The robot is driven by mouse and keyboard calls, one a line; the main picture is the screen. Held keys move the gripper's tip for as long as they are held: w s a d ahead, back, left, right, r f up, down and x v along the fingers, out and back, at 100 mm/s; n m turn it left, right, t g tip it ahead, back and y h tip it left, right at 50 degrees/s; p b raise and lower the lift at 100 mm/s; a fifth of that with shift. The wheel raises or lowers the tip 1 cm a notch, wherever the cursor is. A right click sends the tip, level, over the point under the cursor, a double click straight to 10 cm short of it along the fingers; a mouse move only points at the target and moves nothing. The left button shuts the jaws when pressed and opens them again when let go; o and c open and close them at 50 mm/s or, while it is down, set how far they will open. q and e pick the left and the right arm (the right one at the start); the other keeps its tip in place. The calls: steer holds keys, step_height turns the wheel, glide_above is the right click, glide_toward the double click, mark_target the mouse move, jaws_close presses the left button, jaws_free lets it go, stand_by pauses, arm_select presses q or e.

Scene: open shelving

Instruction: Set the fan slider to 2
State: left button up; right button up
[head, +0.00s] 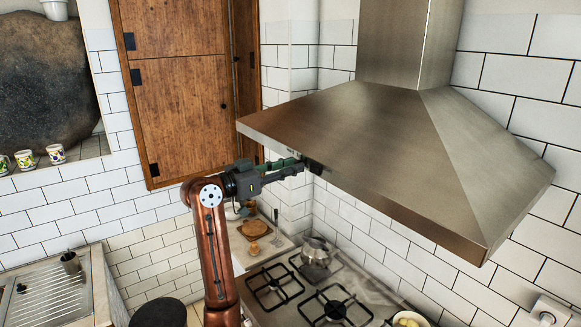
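A brushed-metal range hood (370,150) with a sloped canopy hangs over the stove in the head view. My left gripper (308,166) is at the lower front edge of the hood, toward its left part. Its dark fingers point right and reach the rim; I cannot tell whether they touch it. The fan slider cannot be made out, and the fingertips are too small and dark to show whether they are open or shut. My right gripper is not in view.
Below the hood is a gas stove (310,295) with a metal kettle (315,255) on it. A wooden cabinet (185,110) stands behind my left arm. A sink (50,295) is at lower left. White tiled walls lie behind.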

arm_select(q)
steer(key=v, duration=1.1)
steer(key=shift+s+a, duration=0.25)
steer(key=shift+a, duration=0.05)
